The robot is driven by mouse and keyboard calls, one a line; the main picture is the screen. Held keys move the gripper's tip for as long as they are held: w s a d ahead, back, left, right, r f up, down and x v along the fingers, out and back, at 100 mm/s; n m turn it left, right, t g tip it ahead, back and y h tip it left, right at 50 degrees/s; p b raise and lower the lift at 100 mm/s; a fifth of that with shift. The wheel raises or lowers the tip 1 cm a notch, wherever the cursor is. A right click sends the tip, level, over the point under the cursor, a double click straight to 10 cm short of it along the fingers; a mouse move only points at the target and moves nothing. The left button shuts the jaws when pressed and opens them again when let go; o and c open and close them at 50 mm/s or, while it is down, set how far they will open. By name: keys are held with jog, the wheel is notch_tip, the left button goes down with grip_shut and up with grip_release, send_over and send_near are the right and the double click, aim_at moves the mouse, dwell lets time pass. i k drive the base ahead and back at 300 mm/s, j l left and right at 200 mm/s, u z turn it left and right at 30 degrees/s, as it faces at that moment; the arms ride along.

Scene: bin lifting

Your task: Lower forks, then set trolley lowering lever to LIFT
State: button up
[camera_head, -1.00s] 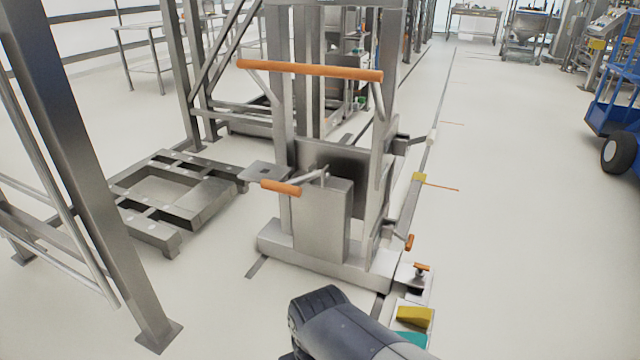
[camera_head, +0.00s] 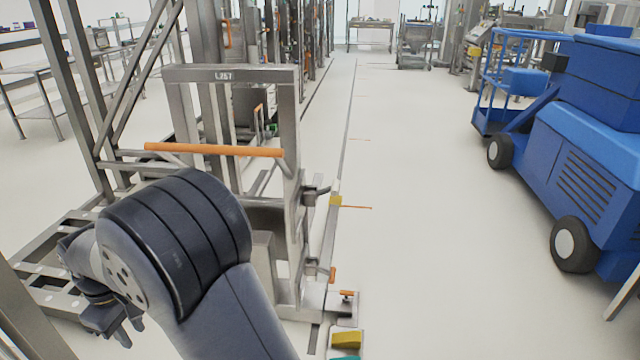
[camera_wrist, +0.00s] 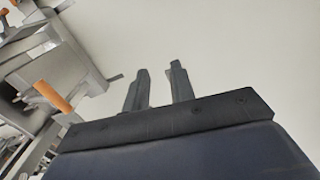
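The steel lift trolley stands left of centre in the head view, with an orange push bar (camera_head: 215,150) across its frame. Its low forks (camera_head: 45,260) lie near the floor at the left, partly behind my arm. An orange lever grip (camera_wrist: 52,97) shows at the left in the wrist view, with the trolley's metal around it. In the head view my arm covers that area. Small orange-tipped levers (camera_head: 347,294) sit at the trolley's lower right. My gripper (camera_head: 122,335) points down at the lower left. Its two fingers (camera_wrist: 160,82) are apart and empty, right of the orange grip.
A yellow block (camera_head: 346,340) lies on the floor by the trolley's right foot. A blue wheeled machine (camera_head: 590,150) stands at the right. Steel posts and shelving (camera_head: 35,85) are at the left. The floor aisle (camera_head: 420,200) between trolley and blue machine is clear.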

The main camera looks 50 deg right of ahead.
aim_at(333, 189)
jog(key=k+l, duration=0.15)
jog(key=l, duration=0.2)
jog(key=k+l, duration=0.15)
jog(key=l, duration=0.2)
jog(key=k+l, duration=0.15)
jog(key=l, duration=0.2)
jog(key=k+l, duration=0.15)
jog(key=l, duration=0.2)
jog(key=k+l, duration=0.15)
jog(key=l, duration=0.2)
jog(key=i+l, duration=0.1)
jog(key=l, duration=0.45)
jog(key=i+l, duration=0.15)
jog(key=l, duration=0.4)
jog(key=i+l, duration=0.1)
jog(key=l, duration=0.4)
jog(key=i+l+u, duration=0.1)
jog(key=l, duration=0.45)
jog(key=i+l, duration=0.1)
jog(key=i, duration=0.7)
jog(key=l, duration=0.05)
